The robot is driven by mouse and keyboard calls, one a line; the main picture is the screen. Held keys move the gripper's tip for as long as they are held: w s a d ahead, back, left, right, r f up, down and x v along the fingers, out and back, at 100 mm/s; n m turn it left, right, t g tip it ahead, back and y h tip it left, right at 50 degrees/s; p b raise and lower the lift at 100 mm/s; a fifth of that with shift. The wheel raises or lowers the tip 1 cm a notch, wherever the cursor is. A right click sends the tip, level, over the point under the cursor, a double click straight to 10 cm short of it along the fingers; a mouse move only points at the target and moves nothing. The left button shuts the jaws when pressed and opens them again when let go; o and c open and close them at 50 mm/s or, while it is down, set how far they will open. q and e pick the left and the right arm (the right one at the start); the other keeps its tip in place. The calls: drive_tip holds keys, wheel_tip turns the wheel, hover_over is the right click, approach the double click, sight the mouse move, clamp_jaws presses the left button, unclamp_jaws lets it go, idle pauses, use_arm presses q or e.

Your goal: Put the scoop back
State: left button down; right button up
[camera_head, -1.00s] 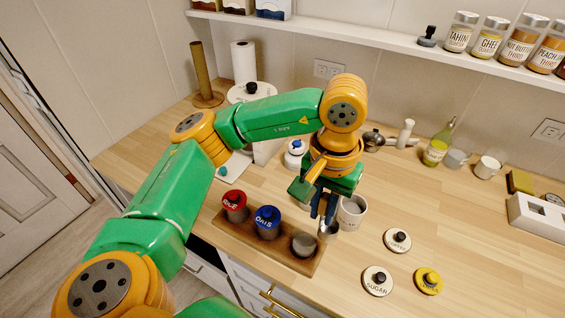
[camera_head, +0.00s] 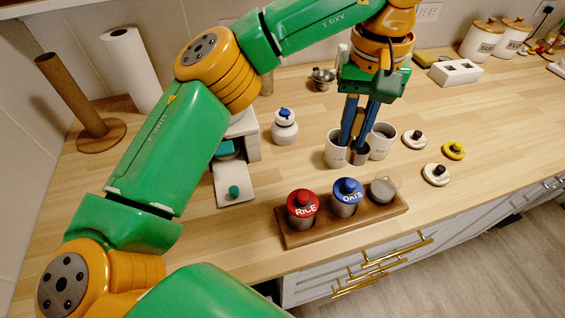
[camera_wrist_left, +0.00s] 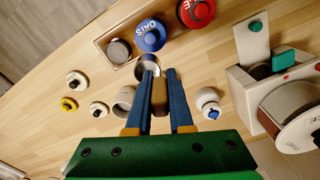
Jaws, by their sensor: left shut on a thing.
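My left gripper (camera_head: 359,142) points down and is shut on the scoop. The scoop's metal bowl (camera_head: 360,156) shows under the fingertips in the head view, and its brownish handle (camera_wrist_left: 159,97) is between the fingers in the left wrist view. The scoop is at the gap between two white canisters, a left one (camera_head: 336,155) and a right one (camera_head: 381,142). I cannot tell whether the bowl touches either canister or is inside one. My right gripper is not in view.
In front, a wooden rack (camera_head: 300,237) holds the red-lidded rice jar (camera_head: 303,207), blue-lidded oats jar (camera_head: 346,195) and a greyish third jar (camera_head: 384,190). Loose lids lie right: two white (camera_head: 414,139) (camera_head: 436,175), one yellow (camera_head: 453,151). A white bottle (camera_head: 285,127) stands left.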

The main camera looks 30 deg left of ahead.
use_arm(q)
drive_tip(key=a+f, duration=0.3)
drive_tip(key=a, duration=0.1)
drive_tip(key=a+f, duration=0.3)
drive_tip(key=a, duration=0.1)
drive_tip(key=w+a+f, duration=0.1)
drive_tip(key=a+f, duration=0.2)
drive_tip(key=a, duration=0.2)
drive_tip(key=shift+f, duration=0.4)
drive_tip(key=f+p, duration=0.1)
drive_tip(key=f, duration=0.1)
drive_tip(key=shift+w+d+f+p, duration=0.1)
drive_tip(key=shift+d+f+p, duration=0.15)
drive_tip(key=shift+f+p, duration=0.1)
drive_tip(key=shift+f+b, duration=0.35)
drive_tip(key=c, duration=0.8)
unclamp_jaws()
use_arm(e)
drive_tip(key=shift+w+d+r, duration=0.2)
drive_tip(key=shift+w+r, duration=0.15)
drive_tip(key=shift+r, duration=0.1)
use_arm(q)
drive_tip(key=shift+r, duration=0.1)
